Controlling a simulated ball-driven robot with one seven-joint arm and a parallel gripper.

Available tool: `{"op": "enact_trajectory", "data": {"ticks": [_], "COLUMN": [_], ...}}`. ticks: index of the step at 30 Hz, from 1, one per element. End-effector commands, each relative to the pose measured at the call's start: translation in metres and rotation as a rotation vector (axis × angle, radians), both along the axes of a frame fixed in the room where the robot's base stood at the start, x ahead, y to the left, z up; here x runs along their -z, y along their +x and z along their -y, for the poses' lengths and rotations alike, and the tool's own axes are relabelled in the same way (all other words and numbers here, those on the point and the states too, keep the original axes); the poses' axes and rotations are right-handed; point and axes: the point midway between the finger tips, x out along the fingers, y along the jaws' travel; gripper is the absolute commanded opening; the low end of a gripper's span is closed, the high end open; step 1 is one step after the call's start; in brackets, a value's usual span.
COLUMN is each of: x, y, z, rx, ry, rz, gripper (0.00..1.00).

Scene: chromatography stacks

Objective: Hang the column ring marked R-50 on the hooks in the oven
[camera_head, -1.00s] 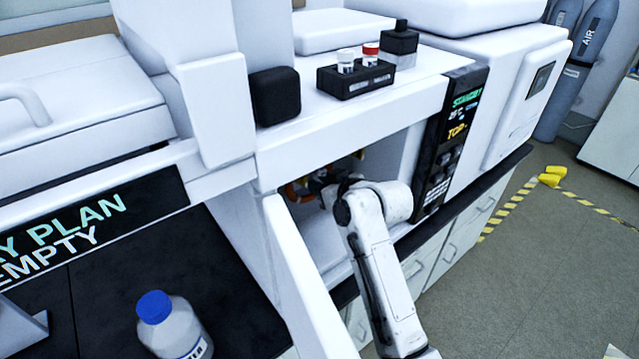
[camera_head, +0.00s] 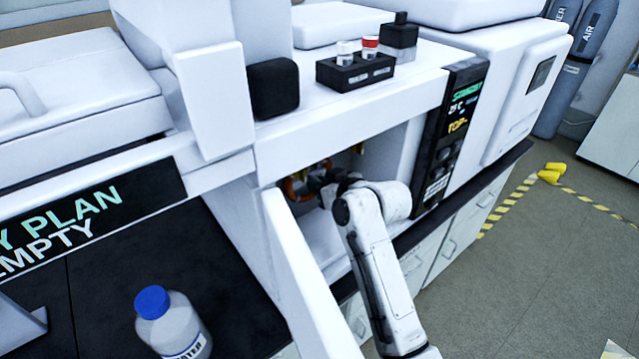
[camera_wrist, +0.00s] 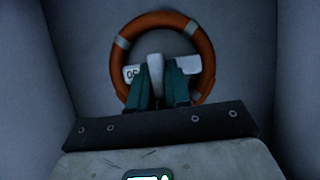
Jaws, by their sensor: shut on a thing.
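An orange column ring (camera_wrist: 204,60) with pale bands fills the middle of the wrist view, its face toward the camera. A white tag (camera_wrist: 131,73) on it shows characters that look like an inverted 50; the rest is hidden by my fingers. My gripper (camera_wrist: 160,70) is shut on the ring's tag or crossbar. In the head view the ring (camera_head: 291,187) shows at the left inside the open oven (camera_head: 400,150), partly hidden by my gripper (camera_head: 322,180). A brass-coloured piece (camera_head: 361,149), perhaps a hook, shows on the back wall. Contact with the ring cannot be told.
The open oven door (camera_head: 305,285) stands left of my arm. The control panel (camera_head: 450,130) borders the opening on the right. A vial rack (camera_head: 355,73) stands on top. A blue-capped bottle (camera_head: 172,325) is on the left bench.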

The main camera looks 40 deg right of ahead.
Motion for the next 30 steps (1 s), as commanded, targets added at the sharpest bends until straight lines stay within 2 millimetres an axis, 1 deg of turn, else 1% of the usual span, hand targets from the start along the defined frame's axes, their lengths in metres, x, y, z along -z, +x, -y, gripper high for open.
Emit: {"op": "enact_trajectory", "data": {"ticks": [7,8,16,24,30], "x": [0.0,0.0,0.0,0.001,0.0], "y": [0.0,0.0,0.0,-0.001,-0.013], "z": [0.0,0.0,0.0,0.0,0.0], "rx": [0.0,0.0,0.0,0.0,0.0], "ry": [0.0,0.0,0.0,0.0,0.0], "rz": [0.001,0.001,0.001,-0.001,-0.001], "gripper": [0.0,0.2,0.46,0.47,0.47]}}
